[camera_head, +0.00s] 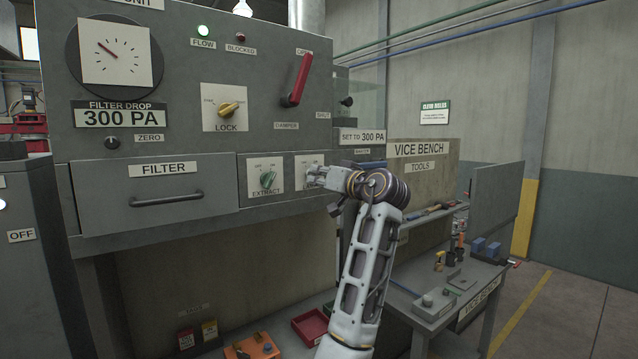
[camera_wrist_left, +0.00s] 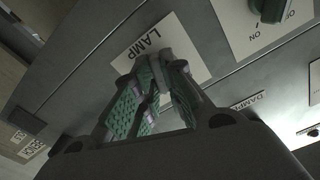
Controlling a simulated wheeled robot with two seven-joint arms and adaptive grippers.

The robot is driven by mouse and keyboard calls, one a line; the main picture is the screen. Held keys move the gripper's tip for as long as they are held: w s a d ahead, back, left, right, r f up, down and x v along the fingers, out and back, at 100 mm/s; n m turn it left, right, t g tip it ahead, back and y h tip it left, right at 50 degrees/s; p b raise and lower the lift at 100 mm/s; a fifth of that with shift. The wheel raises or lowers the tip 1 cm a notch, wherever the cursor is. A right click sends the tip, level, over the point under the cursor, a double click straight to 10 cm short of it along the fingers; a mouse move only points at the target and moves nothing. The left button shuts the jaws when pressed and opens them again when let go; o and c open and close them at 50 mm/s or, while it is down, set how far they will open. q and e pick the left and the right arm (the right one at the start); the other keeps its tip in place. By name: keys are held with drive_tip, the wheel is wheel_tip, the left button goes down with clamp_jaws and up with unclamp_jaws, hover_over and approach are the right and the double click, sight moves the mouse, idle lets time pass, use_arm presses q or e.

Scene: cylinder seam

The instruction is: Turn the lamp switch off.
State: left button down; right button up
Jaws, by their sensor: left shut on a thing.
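The lamp switch sits on a small white plate (camera_head: 302,164) at the right end of the grey cabinet's lower strip. In the left wrist view the plate, marked LAMP (camera_wrist_left: 184,42), shows behind the fingers. My left gripper (camera_head: 317,177) reaches the plate from the right; its green-padded fingers (camera_wrist_left: 158,82) are shut on the lamp switch. The fingers hide most of the knob, so I cannot tell its position. My right gripper is not in view.
The green extract switch (camera_head: 267,179) is close beside the lamp plate. Above are a yellow lock knob (camera_head: 229,108) and a red damper lever (camera_head: 297,79). The filter drawer (camera_head: 150,195) is left. A vice bench (camera_head: 462,285) stands at right. A red tray (camera_head: 311,326) lies below.

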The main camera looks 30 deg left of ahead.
use_arm(q)
drive_tip(key=n+b, duration=0.7)
drive_tip(key=n, duration=0.2)
drive_tip(key=shift+f+n+b, duration=0.1)
drive_tip(key=shift+n+b, duration=0.2)
drive_tip(key=shift+b, duration=0.05)
idle(0.6)
